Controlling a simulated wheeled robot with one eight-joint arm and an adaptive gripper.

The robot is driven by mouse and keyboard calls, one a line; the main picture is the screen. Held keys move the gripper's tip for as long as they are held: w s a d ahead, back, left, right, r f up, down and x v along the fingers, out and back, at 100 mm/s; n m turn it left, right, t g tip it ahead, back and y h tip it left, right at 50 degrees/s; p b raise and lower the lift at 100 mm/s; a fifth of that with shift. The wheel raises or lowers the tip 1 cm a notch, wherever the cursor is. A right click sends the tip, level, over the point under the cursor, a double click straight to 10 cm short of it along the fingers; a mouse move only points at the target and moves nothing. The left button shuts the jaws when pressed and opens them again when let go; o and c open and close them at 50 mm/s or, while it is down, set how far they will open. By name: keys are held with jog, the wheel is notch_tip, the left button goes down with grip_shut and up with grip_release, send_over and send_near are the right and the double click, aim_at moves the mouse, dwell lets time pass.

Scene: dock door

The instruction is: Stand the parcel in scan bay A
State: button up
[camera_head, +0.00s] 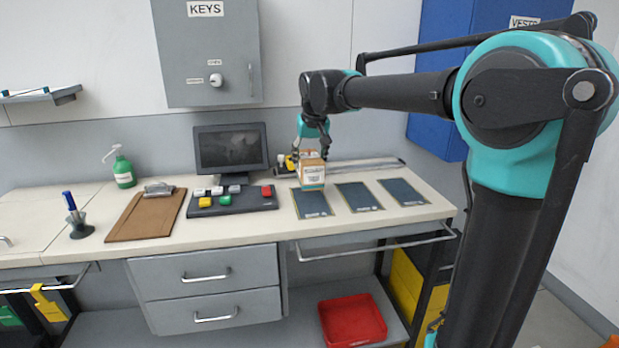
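The parcel (312,174) is a small box, tan and white with a teal band near its bottom. It is upright at the back edge of the leftmost of three dark bay pads (312,205). I cannot tell whether it rests on the surface or hangs just above it. The other pads are the middle one (359,197) and the right one (403,192); their labels are too small to read. My gripper (311,150) points down at the parcel's top, with fingers near its sides. Whether they grip it is unclear.
A keypad with coloured buttons (232,205) and a monitor (231,148) stand left of the pads. A rail (370,165) runs behind them. A clipboard (147,215), green bottle (123,170) and pen holder (79,226) are farther left. The middle and right pads are bare.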

aim_at(309, 177)
jog(key=shift+f, duration=3)
jog(key=shift+f, duration=0.1)
jog(key=o, duration=1.5)
jog(key=v, duration=1.2)
jog(key=shift+s, duration=0.15)
